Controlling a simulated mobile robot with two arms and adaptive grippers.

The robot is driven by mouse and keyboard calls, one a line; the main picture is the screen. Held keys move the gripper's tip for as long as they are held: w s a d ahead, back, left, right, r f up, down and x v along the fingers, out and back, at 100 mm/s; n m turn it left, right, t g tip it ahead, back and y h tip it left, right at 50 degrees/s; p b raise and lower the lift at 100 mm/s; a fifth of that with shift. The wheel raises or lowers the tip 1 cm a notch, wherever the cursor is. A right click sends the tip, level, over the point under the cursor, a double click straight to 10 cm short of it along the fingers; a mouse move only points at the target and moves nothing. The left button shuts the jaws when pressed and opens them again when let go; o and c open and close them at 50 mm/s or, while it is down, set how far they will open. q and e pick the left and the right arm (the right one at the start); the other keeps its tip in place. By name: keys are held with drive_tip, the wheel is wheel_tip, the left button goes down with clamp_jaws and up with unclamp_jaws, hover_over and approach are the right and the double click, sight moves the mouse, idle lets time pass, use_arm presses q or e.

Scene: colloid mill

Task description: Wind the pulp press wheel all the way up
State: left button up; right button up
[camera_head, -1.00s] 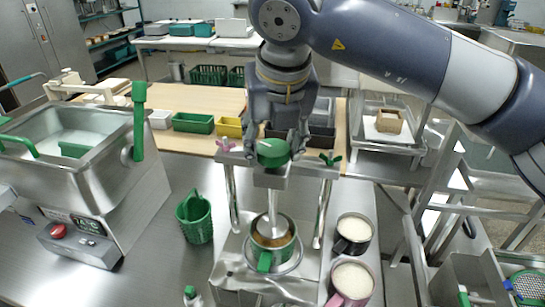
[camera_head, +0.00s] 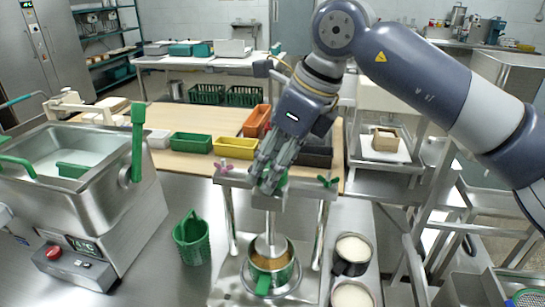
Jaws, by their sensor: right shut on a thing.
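The pulp press is a metal frame with two posts and a crossbar (camera_head: 235,181). Its green wheel (camera_head: 283,181) sits on top in the middle, mostly hidden by my right gripper (camera_head: 268,178). The gripper comes down over the wheel at a tilt, with its fingers shut on it. Below the crossbar a round metal press plate (camera_head: 270,245) hangs on its screw at the mouth of a metal pot (camera_head: 293,270) with a green handle. Brownish pulp shows in the pot. My left gripper is not in view.
Pink (camera_head: 223,168) and green (camera_head: 328,181) wing nuts flank the wheel. A green basket (camera_head: 192,238) stands left of the press, and cups of white liquid (camera_head: 353,250) stand right. Coloured bins (camera_head: 236,147) lie behind. A steel machine (camera_head: 90,190) fills the left.

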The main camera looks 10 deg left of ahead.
drive_tip(key=n+p, duration=0.1)
drive_tip(key=n, duration=0.1)
drive_tip(key=n+g+p, duration=0.2)
drive_tip(key=n+p, duration=0.1)
drive_tip(key=shift+w+r+n, duration=0.2)
drive_tip(key=shift+r+n, duration=0.05)
drive_tip(key=shift+n, duration=0.05)
drive_tip(key=n+g+p, duration=0.1)
drive_tip(key=n+p, duration=0.1)
drive_tip(key=shift+n+h, duration=0.3)
drive_tip(key=shift+w+f+n+g+p, duration=0.15)
drive_tip(key=shift+n+g+p, duration=0.25)
drive_tip(key=shift+n+p, duration=0.6)
drive_tip(key=shift+n+h, duration=0.3)
drive_tip(key=shift+n, duration=0.1)
drive_tip(key=o, duration=1.1)
drive_tip(key=shift+f, duration=0.1)
drive_tip(key=shift+c, duration=0.2)
drive_tip(key=v, duration=1.2)
